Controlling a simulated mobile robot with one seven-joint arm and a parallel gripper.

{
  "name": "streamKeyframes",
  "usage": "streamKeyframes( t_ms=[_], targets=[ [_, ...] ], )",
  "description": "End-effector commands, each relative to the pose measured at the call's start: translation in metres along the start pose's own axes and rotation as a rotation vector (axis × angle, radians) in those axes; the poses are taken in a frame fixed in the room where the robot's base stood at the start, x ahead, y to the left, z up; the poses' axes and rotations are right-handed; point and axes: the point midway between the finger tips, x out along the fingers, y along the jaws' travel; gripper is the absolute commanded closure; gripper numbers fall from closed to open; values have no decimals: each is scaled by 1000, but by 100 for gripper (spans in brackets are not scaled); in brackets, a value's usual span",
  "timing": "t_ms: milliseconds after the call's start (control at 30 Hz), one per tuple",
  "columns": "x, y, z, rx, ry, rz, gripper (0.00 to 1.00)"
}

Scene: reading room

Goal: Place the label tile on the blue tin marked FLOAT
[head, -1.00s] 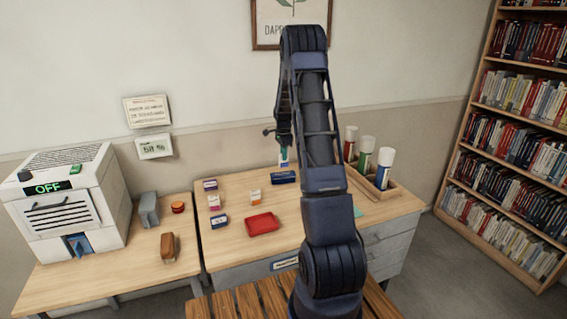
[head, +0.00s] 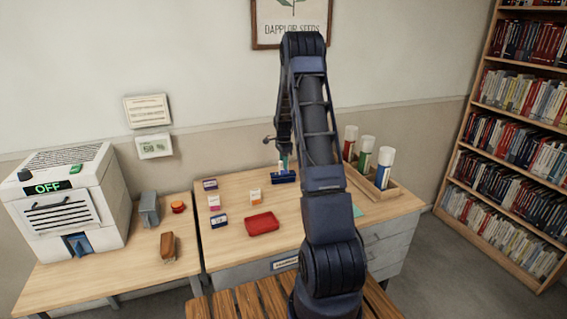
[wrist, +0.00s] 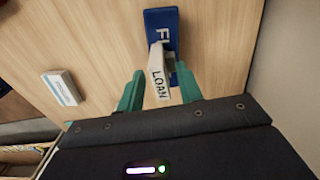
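The blue tin (wrist: 160,22), with white letters starting "FL" showing, lies on the wooden desk in the wrist view. In the head view it is the blue block (head: 283,178) at the back of the desk. A pale label tile (wrist: 158,77) marked LOAN is over the tin's near part, between my green fingertips. It looks tilted; whether it rests on the tin I cannot tell. My gripper (wrist: 160,80) is open around the tile, with a gap visible at the left finger. In the head view my gripper (head: 283,162) is just above the tin.
A wooden rack (head: 378,185) with capped tubes is to the right. A white-and-teal box (wrist: 61,88) lies left in the wrist view.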

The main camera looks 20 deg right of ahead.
Motion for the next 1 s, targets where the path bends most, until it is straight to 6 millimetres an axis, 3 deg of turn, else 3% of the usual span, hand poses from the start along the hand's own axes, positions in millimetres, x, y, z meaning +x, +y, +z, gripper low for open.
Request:
streamKeyframes(
  t_ms=[267, 700, 1000],
  targets=[
    [-10, 0, 0, 0, 0, -1, 64],
    [-88, 0, 0, 1, 0, -2, 64],
    [-120, 0, 0, 0, 0, -1, 64]
  ],
)
